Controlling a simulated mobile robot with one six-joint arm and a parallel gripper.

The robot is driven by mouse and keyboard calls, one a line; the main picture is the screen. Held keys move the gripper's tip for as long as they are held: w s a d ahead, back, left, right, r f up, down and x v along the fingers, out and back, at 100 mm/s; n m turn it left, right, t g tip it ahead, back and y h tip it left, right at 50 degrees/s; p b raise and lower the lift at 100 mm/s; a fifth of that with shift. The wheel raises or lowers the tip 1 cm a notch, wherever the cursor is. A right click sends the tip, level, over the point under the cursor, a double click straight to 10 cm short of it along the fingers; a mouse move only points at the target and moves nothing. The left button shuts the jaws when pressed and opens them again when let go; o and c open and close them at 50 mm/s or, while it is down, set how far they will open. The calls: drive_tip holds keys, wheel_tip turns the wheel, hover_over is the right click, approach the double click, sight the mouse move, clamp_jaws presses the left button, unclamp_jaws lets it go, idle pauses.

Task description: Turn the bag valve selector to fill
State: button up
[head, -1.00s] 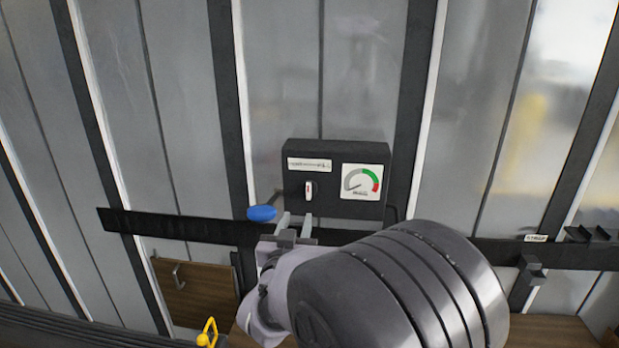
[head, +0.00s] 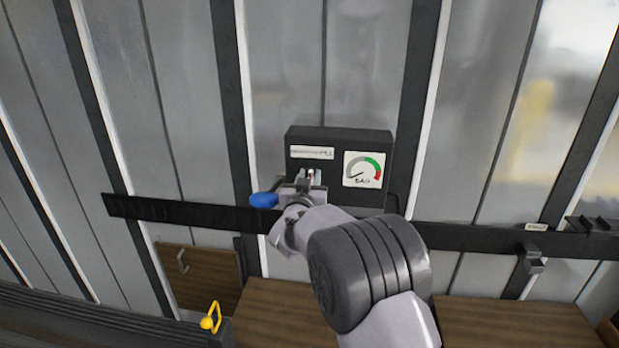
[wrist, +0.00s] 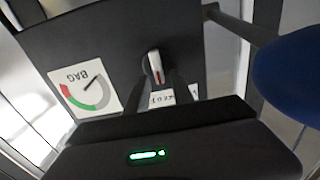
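The valve selector is a small white knob (wrist: 154,67) with a red mark, on the front of a black box (head: 365,138). The box carries a white label strip (head: 311,152) and a round-scaled BAG gauge (head: 363,169) to the right of the knob. The gauge also shows at the left of the wrist view (wrist: 87,91), its needle at the low end. My gripper (wrist: 158,84) is at the knob, its two dark fingers on either side of it and spaced apart. I cannot tell whether they touch it. In the head view my gripper (head: 308,179) largely hides the knob.
A blue rounded part (head: 264,200) sits just left of my gripper, and is large at the right of the wrist view (wrist: 290,75). A black rail (head: 180,212) runs across below the box. A yellow hook (head: 210,318) is low at the left.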

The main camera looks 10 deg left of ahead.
clamp_jaws()
drive_tip(key=shift+f+b, duration=0.1)
drive_tip(key=shift+b, duration=0.3)
drive_tip(key=m+b, duration=0.1)
drive_tip(key=b, duration=0.1)
drive_tip(key=m+b, duration=0.1)
drive_tip(key=b, duration=0.2)
drive_tip(key=shift+d+f+m, duration=0.2)
drive_tip(key=shift+f+m, duration=0.1)
drive_tip(key=m+b, duration=0.3)
drive_tip(key=b, duration=0.1)
drive_tip(key=d+m+b, duration=0.1)
drive_tip(key=m+b, duration=0.3)
drive_tip(key=b, duration=0.1)
drive_tip(key=shift+m, duration=0.3)
drive_tip(key=shift+o, duration=1.3)
unclamp_jaws()
